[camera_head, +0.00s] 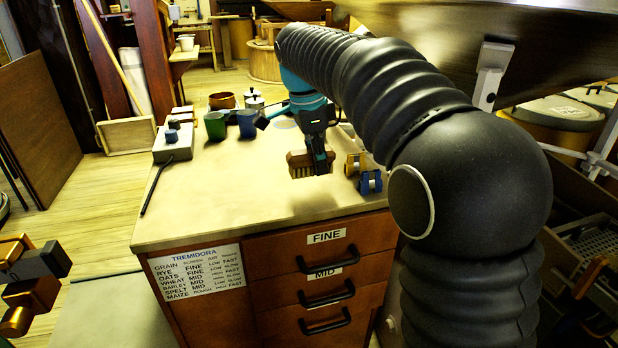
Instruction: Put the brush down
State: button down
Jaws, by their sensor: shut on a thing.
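My gripper (319,160) is shut on the brush (300,160), a wooden block with pale bristles pointing down. My fingers hide part of the brush's right side.
Blue and yellow clamp-like pieces (370,182) stand just right of the brush. The front left of the top is clear. Drawers (326,237) are below.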

aim_at(309, 191)
jog(key=shift+w+a+f, duration=0.1)
jog(key=shift+a+f, duration=0.3)
jog(key=shift+a, duration=0.3)
jog(key=shift+a+f, duration=0.1)
jog(key=shift+f, duration=1.95)
jog(key=shift+f+b, duration=0.15)
jog(key=shift+b, duration=0.2)
jog(key=c, duration=0.7)
grip_release()
jog(key=r, duration=0.4)
jog(key=a+r+p, duration=0.1)
jog(key=r, duration=0.3)
jog(key=s+r+p, duration=0.1)
jog(key=r, duration=0.3)
jog(key=shift+a+r, duration=0.1)
jog(key=shift+a, duration=0.25)
